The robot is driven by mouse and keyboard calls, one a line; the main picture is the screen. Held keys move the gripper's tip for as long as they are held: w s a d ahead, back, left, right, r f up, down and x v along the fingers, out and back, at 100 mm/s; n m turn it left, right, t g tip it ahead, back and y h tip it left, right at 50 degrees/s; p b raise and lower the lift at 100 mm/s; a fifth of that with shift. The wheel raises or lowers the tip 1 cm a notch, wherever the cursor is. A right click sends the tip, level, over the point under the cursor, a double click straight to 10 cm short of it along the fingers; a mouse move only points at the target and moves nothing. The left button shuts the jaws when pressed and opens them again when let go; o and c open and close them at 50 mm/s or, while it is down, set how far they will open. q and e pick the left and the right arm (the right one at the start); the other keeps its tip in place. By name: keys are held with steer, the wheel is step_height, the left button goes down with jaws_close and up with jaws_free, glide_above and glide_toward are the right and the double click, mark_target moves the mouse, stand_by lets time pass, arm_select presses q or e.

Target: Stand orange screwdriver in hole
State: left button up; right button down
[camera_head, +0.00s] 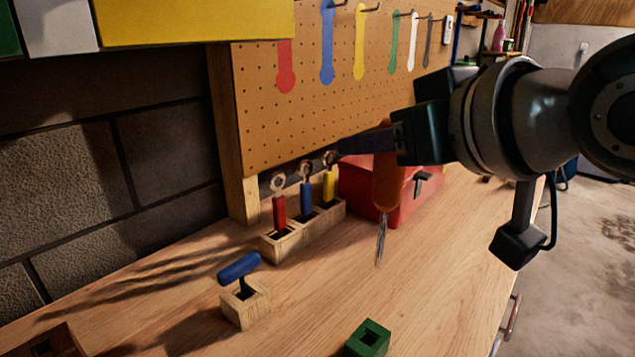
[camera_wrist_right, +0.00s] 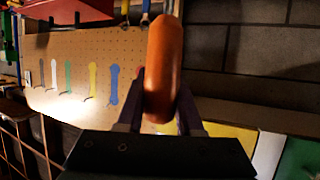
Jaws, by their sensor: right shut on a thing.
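The orange screwdriver (camera_head: 386,185) hangs shaft-down above the workbench in the head view, its metal tip clear of any block. My right gripper (camera_head: 384,142) is shut on its orange handle near the upper end. In the right wrist view, the handle (camera_wrist_right: 164,65) stands between the two fingers (camera_wrist_right: 161,105). A green block (camera_head: 367,340) with a dark square hole sits at the bottom, below the screwdriver in the picture. A brown block (camera_head: 60,342) with a dark hole shows at the lower left corner. My left gripper is not in view.
A wooden rack (camera_head: 290,243) holds red-, blue- and yellow-handled tools. A wooden block (camera_head: 246,311) holds a blue T-handle tool (camera_head: 239,267). A red toolbox (camera_head: 408,208) stands behind the screwdriver, before the pegboard (camera_head: 300,130). Bench surface around the green block is clear.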

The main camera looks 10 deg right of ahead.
step_height(320, 180, up, 9)
steer(key=p, duration=0.8)
steer(key=shift+f, duration=0.15)
stand_by(0.6)
